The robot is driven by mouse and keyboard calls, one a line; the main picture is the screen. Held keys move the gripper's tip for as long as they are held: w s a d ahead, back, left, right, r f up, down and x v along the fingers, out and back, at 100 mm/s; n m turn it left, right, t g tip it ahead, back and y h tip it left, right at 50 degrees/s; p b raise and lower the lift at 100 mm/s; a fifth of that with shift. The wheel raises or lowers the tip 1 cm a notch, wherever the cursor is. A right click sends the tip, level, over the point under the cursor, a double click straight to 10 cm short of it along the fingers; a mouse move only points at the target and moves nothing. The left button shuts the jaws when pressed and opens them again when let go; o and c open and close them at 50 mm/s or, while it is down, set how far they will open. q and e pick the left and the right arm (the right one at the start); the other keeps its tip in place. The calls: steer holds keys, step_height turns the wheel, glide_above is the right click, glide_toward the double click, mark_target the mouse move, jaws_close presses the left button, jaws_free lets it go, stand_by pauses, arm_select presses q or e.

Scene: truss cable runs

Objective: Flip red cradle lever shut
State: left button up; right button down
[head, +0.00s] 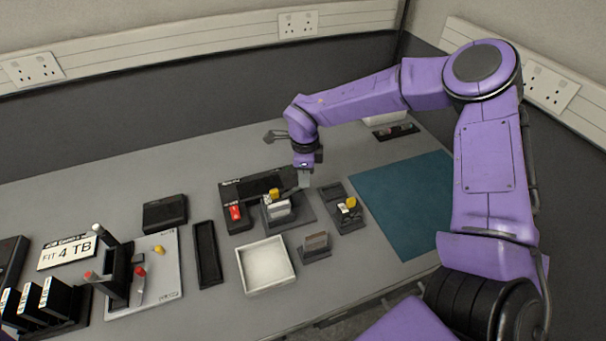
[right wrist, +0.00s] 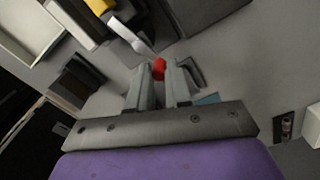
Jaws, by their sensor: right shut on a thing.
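My right gripper (head: 304,181) is at the right side of a dark cradle (head: 303,214) in the middle of the table. In the right wrist view, the gripper (right wrist: 160,73) is shut on a red lever tip (right wrist: 159,68), which shows between the fingertips. A pale metal lever arm (right wrist: 133,36) runs from near the red tip toward a yellow part (right wrist: 98,6). That yellow part (head: 273,194) also shows on the cradle in the head view. There the red tip is hidden by the gripper. My left gripper is not in view.
A black unit with a red block (head: 235,212) stands left of the cradle. A second cradle (head: 346,209) with a yellow part is to its right. A white tray (head: 266,265) and a small card holder (head: 315,246) lie in front. The teal mat (head: 405,200) is clear.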

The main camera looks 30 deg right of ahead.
steer(key=m, duration=0.2)
steer(key=shift+s+m, duration=0.35)
steer(key=shift+m, duration=0.05)
steer(key=c, duration=1.1)
jaws_free()
steer(key=shift+o, duration=0.2)
step_height(320, 180, up, 10)
steer(key=b, duration=0.1)
steer(key=shift+r+b, duration=0.25)
steer(key=shift+b, duration=0.1)
steer(key=shift+a, duration=0.1)
